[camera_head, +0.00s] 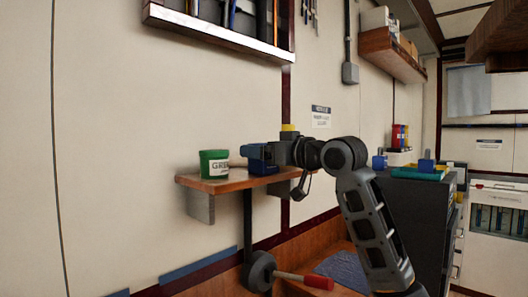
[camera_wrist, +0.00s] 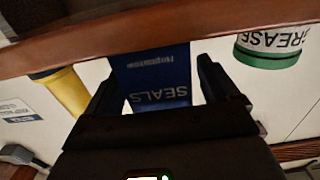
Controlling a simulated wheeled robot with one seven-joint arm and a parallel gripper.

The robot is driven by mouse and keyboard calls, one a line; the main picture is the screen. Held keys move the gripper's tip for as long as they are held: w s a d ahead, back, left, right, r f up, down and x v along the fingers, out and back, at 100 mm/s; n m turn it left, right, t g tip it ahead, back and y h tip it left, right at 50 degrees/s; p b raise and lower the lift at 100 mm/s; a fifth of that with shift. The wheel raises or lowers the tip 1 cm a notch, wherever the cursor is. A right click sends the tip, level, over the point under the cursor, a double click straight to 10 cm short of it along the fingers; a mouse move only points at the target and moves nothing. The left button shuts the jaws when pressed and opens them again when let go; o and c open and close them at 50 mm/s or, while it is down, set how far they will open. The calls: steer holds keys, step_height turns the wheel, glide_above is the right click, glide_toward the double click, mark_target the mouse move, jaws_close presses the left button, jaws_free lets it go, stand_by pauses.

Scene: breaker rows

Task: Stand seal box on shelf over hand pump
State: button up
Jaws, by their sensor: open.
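The blue seal box (camera_wrist: 150,72), marked SEALS, is upright on the wooden shelf (camera_wrist: 225,22); the wrist picture is upside down. In the head view the box (camera_head: 263,168) shows low beside the grease tub, partly covered by my gripper (camera_head: 257,152). The shelf (camera_head: 222,185) is on the wall above the hand pump (camera_head: 260,271), which has a red handle. My gripper (camera_wrist: 158,92) is open, with one finger on each side of the box. A small gap shows at the right finger; contact at the left is unclear.
A green grease tub (camera_head: 214,164) stands on the shelf left of the box. A yellow object (camera_wrist: 62,90) stands on the box's other side. A tool rack (camera_head: 215,30) hangs above. A dark cabinet (camera_head: 420,220) is at right.

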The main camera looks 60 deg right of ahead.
steer(key=b+v, duration=0.1)
steer(key=v, duration=1.1)
steer(key=shift+r, duration=0.1)
